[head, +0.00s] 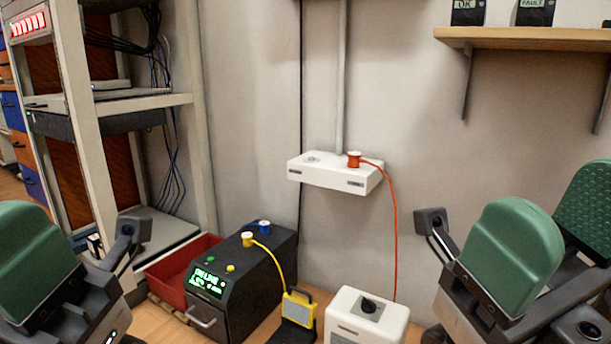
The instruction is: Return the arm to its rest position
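My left gripper (35,255) is at the lower left edge, and only one green finger of it shows. Its other finger is outside the picture, so its opening cannot be told. My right gripper (556,205) is at the lower right, with two green fingers apart and nothing visible between them. The right one is in front of the wall, below the wooden shelf. Neither gripper is seen touching anything.
A rack (85,150) with cables stands left. A black box (262,268) with a lit display bears yellow and blue plugs. A white wall unit (330,180) holds a red plug, its cable hanging toward a white floor box (345,322). A red bin (165,280) and wooden shelf (560,40) show.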

